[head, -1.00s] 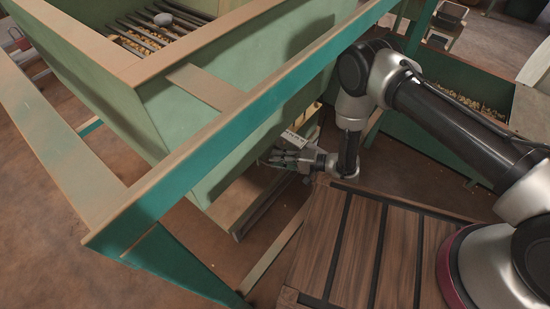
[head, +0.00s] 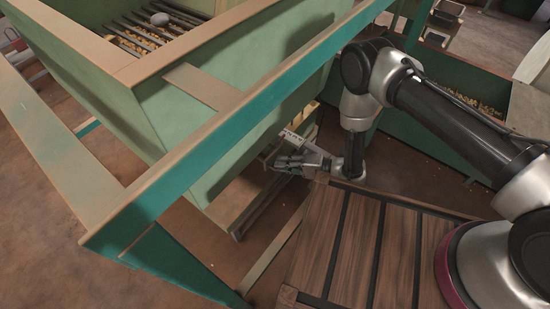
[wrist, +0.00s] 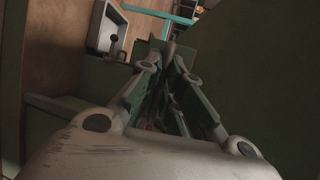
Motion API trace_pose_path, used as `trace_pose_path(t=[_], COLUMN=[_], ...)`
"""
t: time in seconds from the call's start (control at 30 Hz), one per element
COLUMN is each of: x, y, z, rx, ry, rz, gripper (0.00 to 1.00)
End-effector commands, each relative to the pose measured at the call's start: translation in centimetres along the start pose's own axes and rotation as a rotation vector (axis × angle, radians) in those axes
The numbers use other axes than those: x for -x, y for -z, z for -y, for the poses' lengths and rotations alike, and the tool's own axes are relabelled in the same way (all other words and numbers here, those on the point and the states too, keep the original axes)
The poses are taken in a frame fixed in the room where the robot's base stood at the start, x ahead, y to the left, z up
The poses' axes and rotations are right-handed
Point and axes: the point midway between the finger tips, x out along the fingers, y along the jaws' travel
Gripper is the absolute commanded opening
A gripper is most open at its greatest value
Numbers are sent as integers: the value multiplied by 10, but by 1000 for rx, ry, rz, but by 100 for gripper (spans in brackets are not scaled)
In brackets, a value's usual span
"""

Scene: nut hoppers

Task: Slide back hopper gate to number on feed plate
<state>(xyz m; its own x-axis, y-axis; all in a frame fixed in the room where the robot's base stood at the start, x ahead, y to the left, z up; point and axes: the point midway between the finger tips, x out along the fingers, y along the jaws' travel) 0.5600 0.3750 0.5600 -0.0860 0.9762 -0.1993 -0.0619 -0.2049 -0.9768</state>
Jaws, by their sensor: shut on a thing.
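The green hopper (head: 235,120) fills the middle of the head view, with nuts under a bar grate at its top. A pale strip with small dark marks (head: 297,139), which looks like the feed plate, sticks out by its lower right side, just above my gripper. My gripper (head: 279,163) is at the hopper's lower outlet, fingers pointing left. In the wrist view my gripper (wrist: 166,66) has its fingertips close together on a thin part, taken to be the hopper gate. The gate is mostly hidden by the fingers, and no number is readable.
A teal frame rail (head: 200,165) crosses in front of the hopper, left of my arm. A slatted wooden platform (head: 365,245) lies below my arm. Another green bin with nuts (head: 460,95) stands behind my arm. Brown floor is open at the lower left.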

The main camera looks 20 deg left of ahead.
Motion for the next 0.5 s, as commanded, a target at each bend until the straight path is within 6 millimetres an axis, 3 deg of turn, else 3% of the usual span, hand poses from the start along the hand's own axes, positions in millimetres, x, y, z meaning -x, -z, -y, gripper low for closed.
trace_pose_path(t=[0.1, 0.2, 0.5], x=[21, 29, 31], y=[-7, -11, -12], z=[-6, -8, -8], rx=[-4, -2, -1], ry=[-4, -2, -2], rz=[-5, -4, -3], gripper=[0, 0, 0])
